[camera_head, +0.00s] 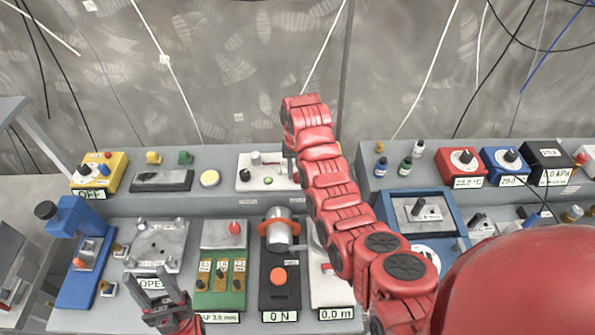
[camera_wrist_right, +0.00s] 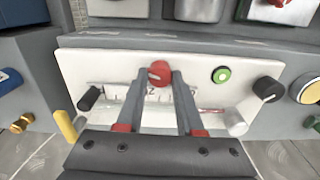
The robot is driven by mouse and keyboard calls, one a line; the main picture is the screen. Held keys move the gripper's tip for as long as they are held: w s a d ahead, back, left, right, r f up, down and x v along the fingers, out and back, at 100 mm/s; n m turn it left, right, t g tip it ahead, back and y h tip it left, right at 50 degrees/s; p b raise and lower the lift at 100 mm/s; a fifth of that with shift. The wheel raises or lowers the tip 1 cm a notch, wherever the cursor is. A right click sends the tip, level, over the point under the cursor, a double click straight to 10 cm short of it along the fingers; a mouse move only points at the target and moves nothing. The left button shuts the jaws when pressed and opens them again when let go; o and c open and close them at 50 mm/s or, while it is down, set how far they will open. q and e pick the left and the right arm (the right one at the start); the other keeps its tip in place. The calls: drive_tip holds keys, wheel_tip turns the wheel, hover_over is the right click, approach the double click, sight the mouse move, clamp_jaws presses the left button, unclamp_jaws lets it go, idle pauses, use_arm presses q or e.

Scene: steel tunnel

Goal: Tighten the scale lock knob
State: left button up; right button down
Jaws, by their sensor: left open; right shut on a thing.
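The scale lock knob is the small red knob (camera_wrist_right: 159,72) on a white panel with a printed scale (camera_wrist_right: 110,66), in the right wrist view. My right gripper (camera_wrist_right: 159,80) has its two fingers on either side of this knob and is shut on it. In the head view the white panel (camera_head: 250,184) stands on the back shelf, partly covered by my right arm. The knob and the right fingertips cannot be made out clearly there. My left gripper (camera_head: 172,288) is open and empty, low at the left, in front of the grey plate device (camera_head: 158,245).
The panel also bears a green button (camera_wrist_right: 221,75), a black knob (camera_wrist_right: 268,88) and a silver knob (camera_wrist_right: 236,122). A yellow box (camera_head: 112,172) stands at the left. Red (camera_head: 463,166) and blue boxes (camera_head: 503,163) stand at the right. The bench is crowded.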

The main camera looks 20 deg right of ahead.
drive_tip(key=shift+m, duration=0.9)
drive_tip(key=c, duration=0.5)
unclamp_jaws()
drive_tip(key=shift+c, duration=0.2)
wheel_tip(320, 180, up, 17)
drive_tip(key=p, duration=0.7)
drive_tip(key=shift+r, duration=0.2)
